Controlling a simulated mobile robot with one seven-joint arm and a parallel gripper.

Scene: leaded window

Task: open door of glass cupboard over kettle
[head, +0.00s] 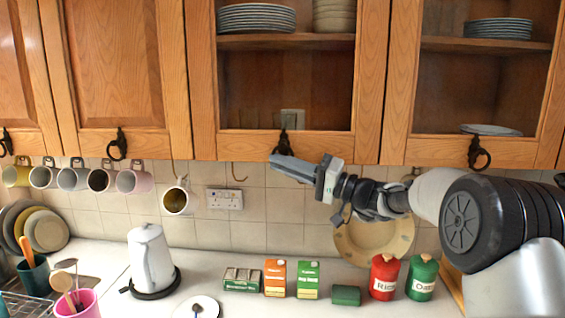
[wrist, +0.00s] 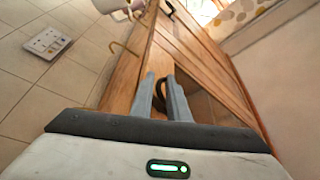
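The glass cupboard door (head: 210,95) has a wooden frame and is shut. Plates and bowls show through its glass. Its dark ring handle (head: 283,143) hangs at the lower edge, partly hidden behind my gripper (head: 273,160). In the wrist view my gripper (wrist: 162,78) has its two grey fingers apart, with the dark handle (wrist: 159,100) showing in the gap between them. I cannot tell whether either finger touches it. The white kettle (head: 149,258) stands on a black base on the counter, below and to the left of the glass door.
Mugs (head: 133,181) hang on hooks under the cupboards; one mug (head: 179,200) hangs near my gripper. Boxes (head: 308,279) and red and green canisters (head: 384,277) stand below my arm. Another glass door (head: 400,100) is to the right.

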